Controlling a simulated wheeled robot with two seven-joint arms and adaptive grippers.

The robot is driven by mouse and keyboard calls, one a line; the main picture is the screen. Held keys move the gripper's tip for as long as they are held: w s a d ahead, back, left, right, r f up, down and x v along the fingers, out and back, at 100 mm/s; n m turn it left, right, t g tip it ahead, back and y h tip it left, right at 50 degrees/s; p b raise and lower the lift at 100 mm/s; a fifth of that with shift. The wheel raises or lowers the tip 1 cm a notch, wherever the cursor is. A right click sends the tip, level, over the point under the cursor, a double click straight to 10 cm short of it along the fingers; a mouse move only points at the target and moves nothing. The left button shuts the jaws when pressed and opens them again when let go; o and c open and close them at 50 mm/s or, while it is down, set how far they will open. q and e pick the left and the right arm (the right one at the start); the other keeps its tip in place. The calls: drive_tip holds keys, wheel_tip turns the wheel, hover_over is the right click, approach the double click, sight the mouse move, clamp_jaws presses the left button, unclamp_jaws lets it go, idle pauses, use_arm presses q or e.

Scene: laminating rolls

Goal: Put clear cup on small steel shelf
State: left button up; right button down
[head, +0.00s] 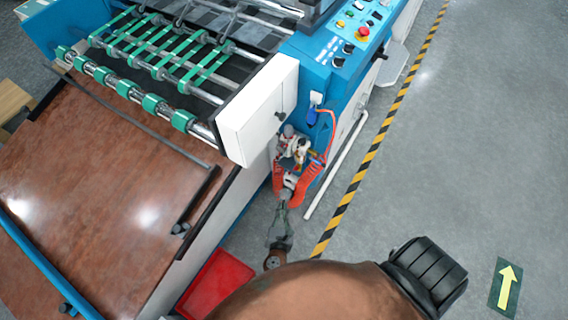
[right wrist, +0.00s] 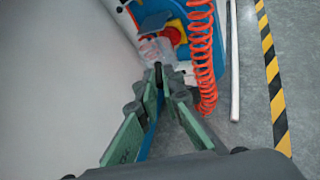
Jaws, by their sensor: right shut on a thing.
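My right gripper (head: 287,190) reaches up from the bottom of the head view to the side of the blue machine. In the right wrist view its green fingers (right wrist: 166,78) come together at their tips. They are shut on what looks like the clear cup (right wrist: 154,50), a pale see-through shape at the fingertips. The cup is small and hard to make out in the head view. I cannot clearly make out the small steel shelf; the clutter at the machine's side may hide it. My left gripper is not in view.
Red coiled hoses (head: 312,176) hang close beside the gripper, also in the right wrist view (right wrist: 203,60). A white machine panel (head: 257,112) stands to the left. A red bin (head: 217,284) is below. Open grey floor lies right of the striped line (head: 372,155).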

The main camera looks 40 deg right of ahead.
sight(283, 197)
drive_tip(key=w+d, duration=0.1)
drive_tip(key=w, duration=0.1)
drive_tip(key=w+d+b, duration=0.1)
drive_tip(key=w+d, duration=0.1)
drive_tip(key=shift+d+f, duration=0.15)
drive_tip(key=shift+f, duration=0.05)
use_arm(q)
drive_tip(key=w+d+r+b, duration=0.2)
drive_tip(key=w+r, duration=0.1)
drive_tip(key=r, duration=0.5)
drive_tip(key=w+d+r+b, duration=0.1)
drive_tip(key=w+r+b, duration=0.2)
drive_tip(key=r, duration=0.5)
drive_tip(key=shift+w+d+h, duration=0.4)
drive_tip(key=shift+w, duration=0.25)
use_arm(e)
drive_tip(key=w+d, duration=0.8)
drive_tip(key=w, duration=0.1)
drive_tip(key=shift+w+f, duration=0.2)
drive_tip(key=shift+w, duration=0.1)
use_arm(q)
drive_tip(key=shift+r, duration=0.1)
use_arm(e)
drive_tip(key=shift+d+f, duration=0.1)
drive_tip(key=c, duration=2.5)
unclamp_jaws()
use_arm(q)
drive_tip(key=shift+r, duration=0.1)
use_arm(e)
drive_tip(key=o, duration=0.4)
